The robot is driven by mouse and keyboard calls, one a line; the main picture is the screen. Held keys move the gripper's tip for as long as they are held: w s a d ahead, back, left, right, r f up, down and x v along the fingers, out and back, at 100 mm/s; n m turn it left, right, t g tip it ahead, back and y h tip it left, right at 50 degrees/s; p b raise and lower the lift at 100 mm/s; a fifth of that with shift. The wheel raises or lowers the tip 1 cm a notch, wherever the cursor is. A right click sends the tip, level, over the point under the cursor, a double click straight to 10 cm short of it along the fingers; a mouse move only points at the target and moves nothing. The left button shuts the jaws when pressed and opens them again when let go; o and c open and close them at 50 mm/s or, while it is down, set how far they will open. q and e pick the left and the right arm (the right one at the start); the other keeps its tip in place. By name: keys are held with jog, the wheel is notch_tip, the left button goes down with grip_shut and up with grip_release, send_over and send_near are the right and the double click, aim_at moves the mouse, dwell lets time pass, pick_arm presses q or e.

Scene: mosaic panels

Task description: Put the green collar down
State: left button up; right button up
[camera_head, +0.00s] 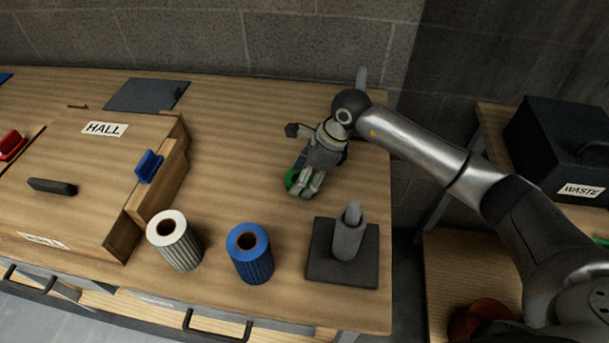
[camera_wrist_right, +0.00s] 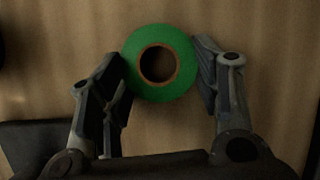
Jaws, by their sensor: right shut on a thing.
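The green collar (camera_wrist_right: 160,63) is a green ring with a brown-rimmed round hole. In the right wrist view it sits between the two fingertips of my right gripper (camera_wrist_right: 162,68), which touch it on both sides. In the head view the green collar (camera_head: 291,179) is mostly hidden behind my right gripper (camera_head: 304,186), over the right part of the wooden table (camera_head: 230,110). I cannot tell whether the collar touches the table top. My left gripper does not show.
A white ribbed cylinder (camera_head: 174,240), a blue ribbed cylinder (camera_head: 249,253) and a grey post on a dark base (camera_head: 342,252) stand nearer the front edge. A wooden box labelled HALL (camera_head: 100,165) is at left. A black WASTE box (camera_head: 562,150) is at right. Table behind the gripper is clear.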

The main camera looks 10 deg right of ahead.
jog(key=shift+s+f+b, duration=0.35)
jog(key=shift+f, duration=0.25)
jog(key=o, duration=0.7)
jog(key=shift+o, duration=1.1)
jog(key=shift+f, duration=0.1)
jog(key=shift+o, duration=0.4)
jog(key=shift+w+f, duration=0.1)
jog(key=shift+w, duration=0.1)
jog(key=shift+d, duration=0.1)
jog(key=shift+r, duration=0.2)
